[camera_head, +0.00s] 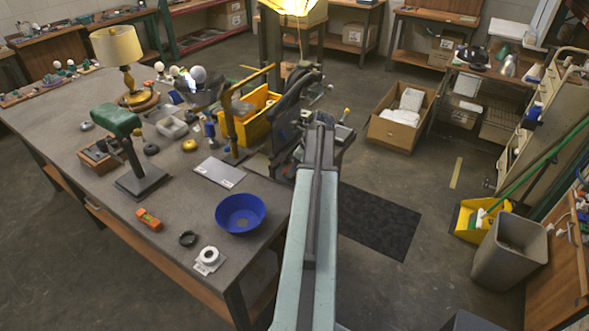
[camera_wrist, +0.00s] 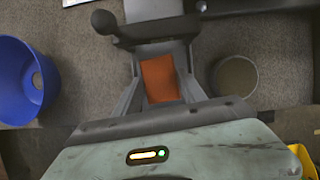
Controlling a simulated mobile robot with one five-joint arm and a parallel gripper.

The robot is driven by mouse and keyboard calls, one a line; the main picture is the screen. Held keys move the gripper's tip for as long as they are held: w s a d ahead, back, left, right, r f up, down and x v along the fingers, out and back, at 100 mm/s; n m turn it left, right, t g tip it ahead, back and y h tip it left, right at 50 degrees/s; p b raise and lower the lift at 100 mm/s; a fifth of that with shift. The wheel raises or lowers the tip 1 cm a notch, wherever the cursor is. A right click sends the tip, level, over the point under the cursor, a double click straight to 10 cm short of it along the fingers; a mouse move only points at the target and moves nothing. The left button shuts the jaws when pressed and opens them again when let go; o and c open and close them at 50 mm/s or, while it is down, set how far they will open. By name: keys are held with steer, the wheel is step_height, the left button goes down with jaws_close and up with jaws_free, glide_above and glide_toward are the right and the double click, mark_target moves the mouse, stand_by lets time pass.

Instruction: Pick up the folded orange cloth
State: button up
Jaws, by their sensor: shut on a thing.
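My gripper (camera_wrist: 163,52) is in the middle of the wrist view, its two grey fingers on either side of a flat orange piece. This is the folded orange cloth (camera_wrist: 158,78), and the gripper is shut on it. The ends of the fingers lie against a dark grey fixture with a black knob (camera_wrist: 105,22). I cannot tell whether the cloth still touches the surface below. In the head view my arm runs up the middle, and I cannot make out the cloth there.
A blue bowl (camera_head: 240,213) stands near the workbench's (camera_head: 190,250) right edge; it also shows in the wrist view (camera_wrist: 14,85). A round grey container (camera_wrist: 234,76) is right of my gripper. A yellow bin (camera_head: 259,120), green-topped stand (camera_head: 117,120) and lamp (camera_head: 117,47) crowd the bench.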

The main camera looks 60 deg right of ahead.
steer(key=r, duration=0.1)
steer(key=p, duration=0.1)
steer(key=r, duration=0.1)
steer(key=shift+s+a+r+p, duration=0.15)
steer(key=shift+s+r+p, duration=0.1)
steer(key=shift+r+p, duration=0.15)
steer(key=s+a, duration=0.2)
steer(key=s, duration=0.5)
steer(key=s+a, duration=0.3)
steer(key=s, duration=0.4)
steer(key=shift+s+a+r+p, duration=0.25)
steer(key=shift+r+p, duration=0.1)
steer(key=shift+p, duration=0.05)
steer(key=o, duration=0.4)
steer(key=shift+c, duration=1.2)
steer(key=shift+s, duration=0.1)
